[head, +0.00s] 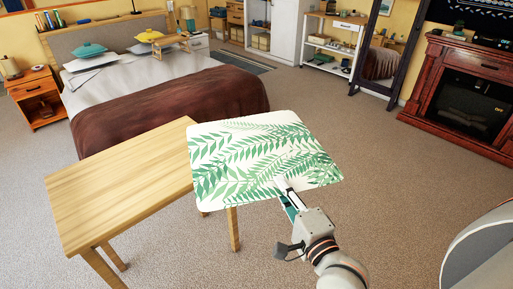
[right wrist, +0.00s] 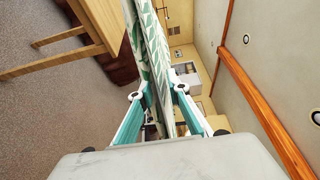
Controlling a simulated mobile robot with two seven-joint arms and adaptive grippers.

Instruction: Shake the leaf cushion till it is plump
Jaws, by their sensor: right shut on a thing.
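The leaf cushion (head: 262,158) is white with green leaf fronds. In the head view it is held flat, partly over the right end of the wooden table (head: 115,185). My right gripper (head: 284,188) is shut on its near edge. In the right wrist view the cushion (right wrist: 150,50) shows edge-on between the two fingers of my right gripper (right wrist: 163,95). I cannot tell from these views whether the cushion touches the table top. My left gripper is not in view.
A bed with a brown blanket (head: 170,108) stands behind the table. A nightstand (head: 35,95) is at the far left, a red-brown fireplace (head: 465,95) at the right.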

